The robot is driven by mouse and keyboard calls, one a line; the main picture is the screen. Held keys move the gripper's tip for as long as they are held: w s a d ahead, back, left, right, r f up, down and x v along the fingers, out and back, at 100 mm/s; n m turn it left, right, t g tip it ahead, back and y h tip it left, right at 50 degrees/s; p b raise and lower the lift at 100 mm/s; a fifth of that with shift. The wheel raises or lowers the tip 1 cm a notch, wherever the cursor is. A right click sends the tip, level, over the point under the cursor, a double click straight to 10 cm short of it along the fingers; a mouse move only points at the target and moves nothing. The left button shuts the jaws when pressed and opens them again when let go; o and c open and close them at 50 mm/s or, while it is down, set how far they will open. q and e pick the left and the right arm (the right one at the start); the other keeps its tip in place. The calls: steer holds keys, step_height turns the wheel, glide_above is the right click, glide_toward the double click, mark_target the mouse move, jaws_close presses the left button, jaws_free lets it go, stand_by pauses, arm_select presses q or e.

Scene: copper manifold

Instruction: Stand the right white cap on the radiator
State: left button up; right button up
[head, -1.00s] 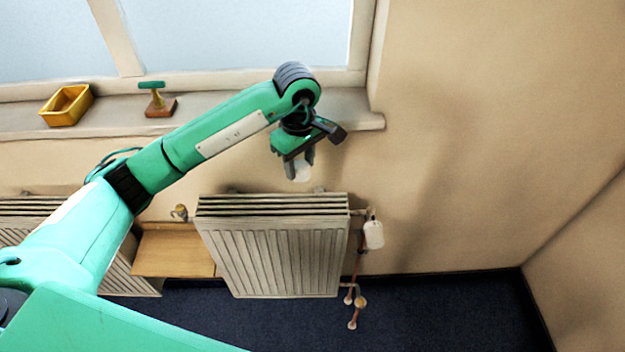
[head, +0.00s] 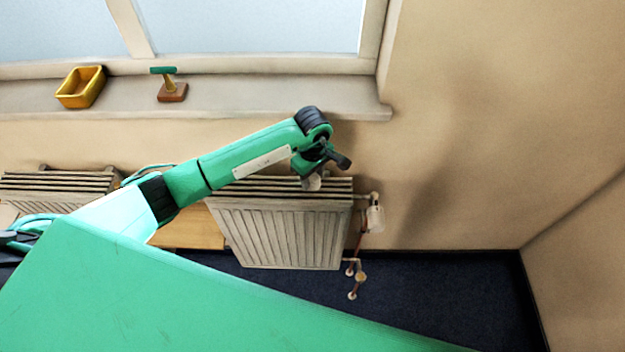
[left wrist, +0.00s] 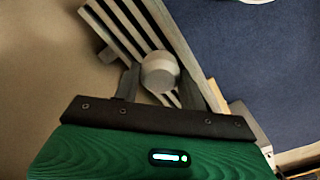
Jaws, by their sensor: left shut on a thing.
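The white cap (left wrist: 160,72) is between the fingers of my left gripper (left wrist: 160,85) in the left wrist view. My left gripper is shut on it. In the head view my left gripper (head: 313,180) holds the cap (head: 312,184) at the top of the right radiator (head: 280,232), toward its right end. The radiator's slatted top (left wrist: 122,30) lies behind the cap in the left wrist view. I cannot tell whether the cap touches the slats. My right gripper is not in view.
A white valve head (head: 375,219) with pipes sits at the radiator's right end. A yellow box (head: 81,88) and a green-handled tool (head: 168,85) stand on the windowsill (head: 240,102) above. Another radiator (head: 55,183) is at the left.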

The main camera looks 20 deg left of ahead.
mark_target(313, 193)
arm_select(q)
step_height(313, 193, down, 4)
steer(key=shift+r+p, duration=0.1)
steer(key=shift+p, duration=0.5)
steer(key=shift+f, duration=0.25)
steer(key=shift+f, duration=0.25)
steer(key=o, duration=1)
steer(key=shift+r, duration=0.1)
steer(key=shift+c, duration=0.2)
